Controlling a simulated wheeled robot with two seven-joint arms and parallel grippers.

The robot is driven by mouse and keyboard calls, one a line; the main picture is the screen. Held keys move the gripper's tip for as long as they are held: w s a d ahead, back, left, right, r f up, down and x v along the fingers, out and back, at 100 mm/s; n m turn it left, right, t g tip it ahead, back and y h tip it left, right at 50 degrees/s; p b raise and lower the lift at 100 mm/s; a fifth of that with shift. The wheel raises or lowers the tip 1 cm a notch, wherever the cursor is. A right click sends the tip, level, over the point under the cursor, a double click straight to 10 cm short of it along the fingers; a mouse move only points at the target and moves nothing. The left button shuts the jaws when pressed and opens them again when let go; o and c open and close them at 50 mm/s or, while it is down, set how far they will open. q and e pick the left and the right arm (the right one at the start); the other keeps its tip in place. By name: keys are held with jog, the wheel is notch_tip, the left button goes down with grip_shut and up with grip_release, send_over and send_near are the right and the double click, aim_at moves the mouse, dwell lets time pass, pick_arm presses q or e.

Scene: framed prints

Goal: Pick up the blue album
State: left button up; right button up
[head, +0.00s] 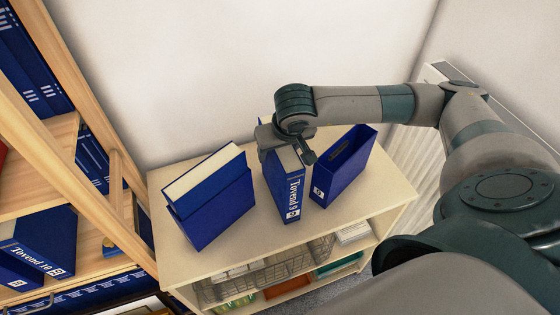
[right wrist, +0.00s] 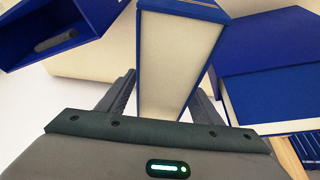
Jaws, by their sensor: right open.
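A blue album (head: 273,183) with white lettering on its spine stands upright near the middle of the low shelf unit's top. Its pale page block shows in the right wrist view (right wrist: 176,62). My right gripper (head: 286,150) is over the album's upper end. In the right wrist view, my right gripper (right wrist: 164,86) has its fingers apart, one on each side of the album. I cannot tell whether either finger touches it. My left gripper is not in view.
A blue slipcase with a pale-topped block (head: 218,205) stands left on the cream shelf top (head: 180,262). An empty blue case (head: 345,172) stands close to the album's right. A wooden bookcase (head: 100,200) with blue binders rises at the left; a pale wall is behind.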

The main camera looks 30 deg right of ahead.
jog(key=shift+f+b, duration=0.25)
jog(key=shift+b, duration=0.5)
dwell(0.8)
grip_shut()
